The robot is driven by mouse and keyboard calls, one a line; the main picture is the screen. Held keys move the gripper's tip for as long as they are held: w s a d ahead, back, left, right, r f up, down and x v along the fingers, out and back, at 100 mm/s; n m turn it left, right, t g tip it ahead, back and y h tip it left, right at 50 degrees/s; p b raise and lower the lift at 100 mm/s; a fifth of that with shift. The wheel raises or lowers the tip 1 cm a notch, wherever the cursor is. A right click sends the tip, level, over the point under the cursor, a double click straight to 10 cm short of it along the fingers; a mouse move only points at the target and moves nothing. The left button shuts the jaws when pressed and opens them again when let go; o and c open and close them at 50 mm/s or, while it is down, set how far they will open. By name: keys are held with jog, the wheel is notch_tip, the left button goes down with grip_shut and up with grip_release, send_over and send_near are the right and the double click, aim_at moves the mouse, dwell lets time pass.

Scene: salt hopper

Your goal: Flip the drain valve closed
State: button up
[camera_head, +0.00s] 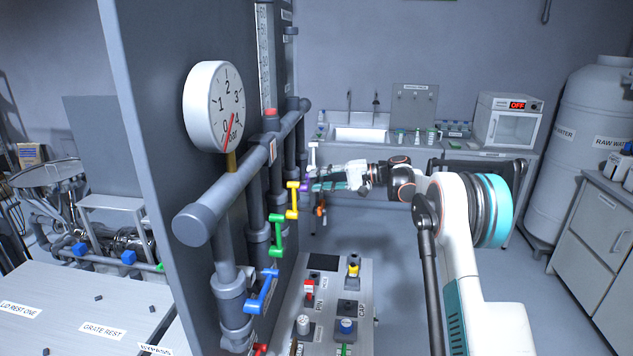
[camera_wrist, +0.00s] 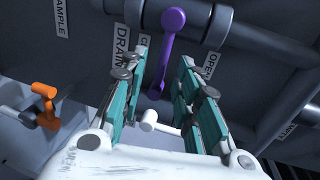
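The drain valve is a purple lever (camera_wrist: 169,50) on a dark grey pipe in the wrist view. It hangs from its pivot at the top, its free end low and slightly left. A DRAIN label (camera_wrist: 122,45) is on its left and an OPEN label (camera_wrist: 208,66) on its right; another label beside DRAIN is mostly hidden by a finger. My gripper (camera_wrist: 163,68) is open, its teal-padded fingers apart on either side of the lever. I cannot tell any contact. In the head view my gripper (camera_head: 322,181) is beside the small, partly hidden purple handle (camera_head: 305,182).
An orange lever (camera_wrist: 45,100) and a white handle (camera_wrist: 158,124) are near my gripper. In the head view, yellow (camera_head: 292,201), green (camera_head: 276,236) and blue (camera_head: 262,291) handles line the near pipes. A knob panel (camera_head: 325,318) stands below.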

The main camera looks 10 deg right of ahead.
jog(key=v, duration=1)
jog(key=shift+d, duration=0.3)
jog(key=shift+s+r, duration=0.1)
jog(key=shift+s, duration=0.05)
